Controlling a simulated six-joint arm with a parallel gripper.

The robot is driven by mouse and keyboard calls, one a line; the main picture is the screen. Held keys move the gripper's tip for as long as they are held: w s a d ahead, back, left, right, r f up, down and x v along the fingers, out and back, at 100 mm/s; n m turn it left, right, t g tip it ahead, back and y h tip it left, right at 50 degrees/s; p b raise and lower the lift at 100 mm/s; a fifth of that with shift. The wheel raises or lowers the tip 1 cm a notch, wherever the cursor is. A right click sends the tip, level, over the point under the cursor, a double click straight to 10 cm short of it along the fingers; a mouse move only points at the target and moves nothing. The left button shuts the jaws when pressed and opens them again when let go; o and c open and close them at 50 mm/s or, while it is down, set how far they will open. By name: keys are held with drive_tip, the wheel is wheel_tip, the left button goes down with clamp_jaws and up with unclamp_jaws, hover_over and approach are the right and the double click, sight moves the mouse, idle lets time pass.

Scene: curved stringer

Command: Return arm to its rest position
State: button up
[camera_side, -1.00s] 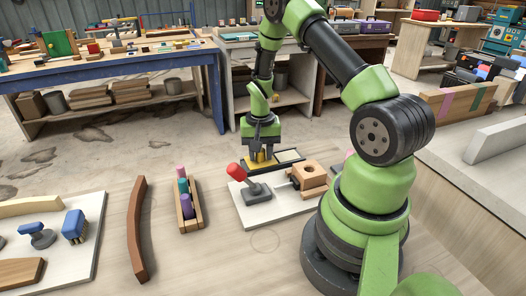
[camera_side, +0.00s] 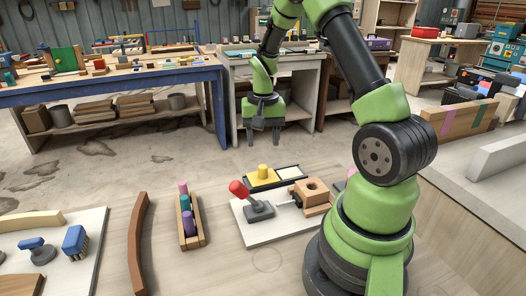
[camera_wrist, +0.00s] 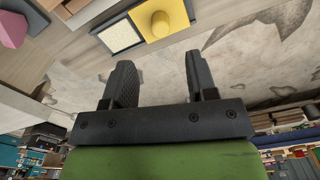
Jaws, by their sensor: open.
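My gripper (camera_side: 263,133) is raised above and behind the far edge of the work table in the side view, with its fingers pointing down. It is open and empty; in the wrist view the two dark fingers (camera_wrist: 158,80) stand apart with nothing between them. A yellow cylinder (camera_side: 262,171) stands on the yellow part of a two-section tray (camera_side: 290,172), below and clear of my gripper. The yellow cylinder also shows in the wrist view (camera_wrist: 160,22).
A white board holds a red-handled clamp (camera_side: 252,202) and a wooden block with a hole (camera_side: 310,193). A wooden rack (camera_side: 189,236) holds coloured pegs. A curved brown stringer (camera_side: 137,243) lies left of it. Benches stand behind.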

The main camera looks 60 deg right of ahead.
drive_tip(key=shift+r, duration=0.25)
drive_tip(key=a+r+n+t, duration=0.3)
drive_tip(key=a+r, duration=0.7)
drive_tip(key=r, duration=0.2)
drive_tip(key=s+a+r+n+t+y, duration=0.2)
drive_tip(key=s+a+r+n+t, duration=0.2)
drive_tip(key=s+a, duration=0.7)
wheel_tip(320, 180, up, 3)
drive_tip(key=shift+s+f+n, duration=0.1)
drive_tip(key=shift+s+n, duration=0.35)
drive_tip(key=shift+n, duration=0.05)
